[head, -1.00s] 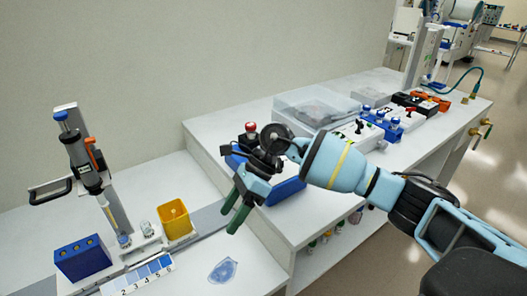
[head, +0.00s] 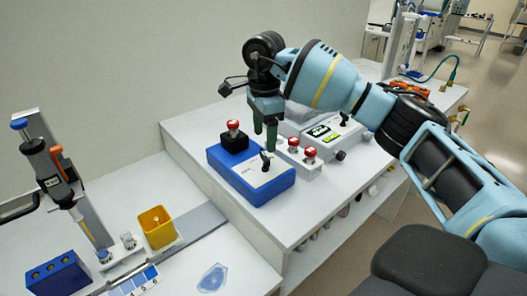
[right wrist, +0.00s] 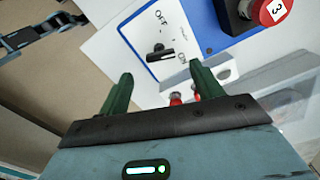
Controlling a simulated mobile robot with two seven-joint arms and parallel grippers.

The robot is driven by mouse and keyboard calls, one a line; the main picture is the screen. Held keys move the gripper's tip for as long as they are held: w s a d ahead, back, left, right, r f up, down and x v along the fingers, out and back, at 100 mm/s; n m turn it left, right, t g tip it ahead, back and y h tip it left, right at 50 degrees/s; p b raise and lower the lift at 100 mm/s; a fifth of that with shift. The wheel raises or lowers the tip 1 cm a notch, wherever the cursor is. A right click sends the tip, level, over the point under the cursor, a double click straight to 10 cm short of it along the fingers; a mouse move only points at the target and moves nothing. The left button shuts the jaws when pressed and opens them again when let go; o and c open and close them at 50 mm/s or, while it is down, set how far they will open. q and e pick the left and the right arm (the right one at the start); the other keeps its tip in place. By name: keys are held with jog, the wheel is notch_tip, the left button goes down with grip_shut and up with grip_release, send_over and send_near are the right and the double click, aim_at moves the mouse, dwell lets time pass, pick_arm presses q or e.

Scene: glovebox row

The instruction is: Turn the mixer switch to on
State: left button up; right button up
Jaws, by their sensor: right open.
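The mixer is a blue box (head: 222,158) with a white top panel on the raised bench. Its switch (head: 265,160) is a small black lever on that panel. In the right wrist view the switch (right wrist: 160,54) stands near the printed words OFF and ON; I cannot tell its setting for sure. My right gripper (head: 265,141) points down close over the switch, its green fingers open and empty. In the right wrist view the fingertips (right wrist: 160,74) lie to either side of the switch's line, apart from it. My left gripper is out of view.
A red emergency button (head: 233,127) on a black base stands on the box's back corner. Red-capped buttons (head: 310,154) and a grey device (head: 345,130) stand to the right. A pipette stand (head: 60,180) and yellow cup (head: 157,228) are on the lower bench at left.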

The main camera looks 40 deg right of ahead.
aim_at(264, 157)
notch_tip(264, 157, down, 4)
jog(key=shift+f, duration=0.9)
jog(key=shift+c, duration=1)
jog(key=c, duration=0.8)
jog(key=shift+r, duration=0.1)
